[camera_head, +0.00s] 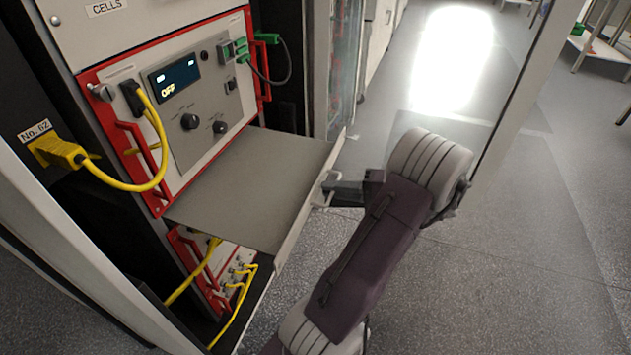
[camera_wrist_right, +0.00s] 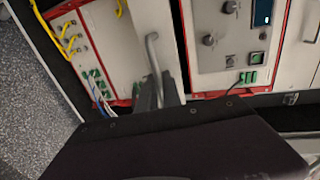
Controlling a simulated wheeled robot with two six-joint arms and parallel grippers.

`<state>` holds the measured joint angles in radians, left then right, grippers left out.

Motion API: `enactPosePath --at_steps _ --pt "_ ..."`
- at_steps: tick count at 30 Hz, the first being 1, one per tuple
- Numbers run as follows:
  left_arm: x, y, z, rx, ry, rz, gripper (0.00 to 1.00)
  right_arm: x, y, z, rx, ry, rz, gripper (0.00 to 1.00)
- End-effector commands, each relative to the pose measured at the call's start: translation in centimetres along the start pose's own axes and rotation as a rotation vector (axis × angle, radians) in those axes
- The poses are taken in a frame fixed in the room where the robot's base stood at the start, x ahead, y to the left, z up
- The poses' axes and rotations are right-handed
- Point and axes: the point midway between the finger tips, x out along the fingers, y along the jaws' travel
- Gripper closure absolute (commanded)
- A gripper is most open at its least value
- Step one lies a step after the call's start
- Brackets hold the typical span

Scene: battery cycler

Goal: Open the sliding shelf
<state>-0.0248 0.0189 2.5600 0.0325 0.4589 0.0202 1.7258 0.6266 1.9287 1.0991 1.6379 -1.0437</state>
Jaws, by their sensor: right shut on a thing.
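The sliding shelf (camera_head: 250,185) is a flat grey board that sticks out of the rack below the unit with the display. Its front edge carries a small metal handle (camera_head: 322,190). My right gripper (camera_head: 330,188) is at the front edge and shut on the handle. The right wrist view also shows the handle (camera_wrist_right: 152,50), a bent metal bar on the pale shelf front, with the dark fingers (camera_wrist_right: 160,92) at one end of it. The fingertips are small and partly hidden there. My left gripper is in neither view.
Above the shelf is a red-framed unit (camera_head: 190,125) with a display reading OFF, yellow and green plugged cables. Below is another red-framed unit (camera_head: 205,260) with yellow cables. A glass door (camera_head: 345,65) stands beside the rack. The floor (camera_head: 500,270) at the right is clear.

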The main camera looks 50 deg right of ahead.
Motion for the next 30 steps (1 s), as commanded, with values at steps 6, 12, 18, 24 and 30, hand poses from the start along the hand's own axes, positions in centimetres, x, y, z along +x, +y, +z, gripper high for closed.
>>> enactPosePath --at_steps 6,12,18,24,30 --pt "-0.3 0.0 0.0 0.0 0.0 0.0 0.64 -0.9 0.2 0.0 0.0 -0.002 0.001 1.0" --pt "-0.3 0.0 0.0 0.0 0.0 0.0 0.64 -1.1 0.3 0.0 0.0 -0.002 0.001 1.0" --pt "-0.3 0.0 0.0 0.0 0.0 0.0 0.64 -1.0 0.3 0.0 0.0 -0.002 0.001 0.88" --pt "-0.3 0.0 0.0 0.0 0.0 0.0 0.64 -1.0 0.2 0.0 0.0 -0.001 0.001 0.83" --pt "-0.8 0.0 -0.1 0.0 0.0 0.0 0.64 -1.9 0.0 -0.1 0.0 0.002 0.001 0.83"
